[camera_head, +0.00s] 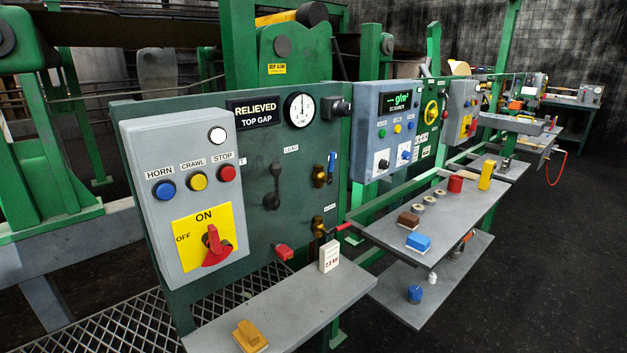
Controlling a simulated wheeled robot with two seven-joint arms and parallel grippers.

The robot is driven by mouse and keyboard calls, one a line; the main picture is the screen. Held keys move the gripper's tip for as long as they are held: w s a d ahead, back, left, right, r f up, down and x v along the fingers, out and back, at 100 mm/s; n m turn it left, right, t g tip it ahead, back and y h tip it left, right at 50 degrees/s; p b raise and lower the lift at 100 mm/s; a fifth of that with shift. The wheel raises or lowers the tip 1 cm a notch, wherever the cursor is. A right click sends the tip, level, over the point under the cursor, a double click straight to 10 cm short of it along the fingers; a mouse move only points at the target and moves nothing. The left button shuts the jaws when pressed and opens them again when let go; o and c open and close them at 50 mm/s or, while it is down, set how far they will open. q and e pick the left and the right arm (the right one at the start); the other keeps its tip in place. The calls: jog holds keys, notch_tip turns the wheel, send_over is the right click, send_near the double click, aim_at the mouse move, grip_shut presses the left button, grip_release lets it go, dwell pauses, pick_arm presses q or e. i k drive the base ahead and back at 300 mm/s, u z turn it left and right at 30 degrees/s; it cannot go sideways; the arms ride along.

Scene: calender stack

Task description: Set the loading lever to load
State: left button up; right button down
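A dark lever (272,190) is mounted on the green panel (255,235), below and left of a small LOAD label (291,148). I take it to be the loading lever. Its rounded base is lower and its arm points up, with the knob at the top. A black display (254,110) above it reads RELIEVED, TOP GAP. A round white dial (299,109) with a dark needle is to the right of the display. Any label left of the lever is mostly hidden by the grey control box. Neither of my grippers is in view.
The grey control box (180,195) with buttons and a red rotary switch (215,246) juts out left of the lever. Brass valves (319,177) sit to its right. A grey shelf (300,303) below carries a yellow-brown block (249,337) and a white box (329,256).

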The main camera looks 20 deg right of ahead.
aim_at(276, 167)
jog(key=z, duration=0.45)
jog(key=k, duration=1.05)
jog(key=z, duration=1.15)
jog(key=i, duration=1.75)
jog(key=u, duration=0.7)
jog(key=i, duration=0.65)
jog(key=u, duration=0.45)
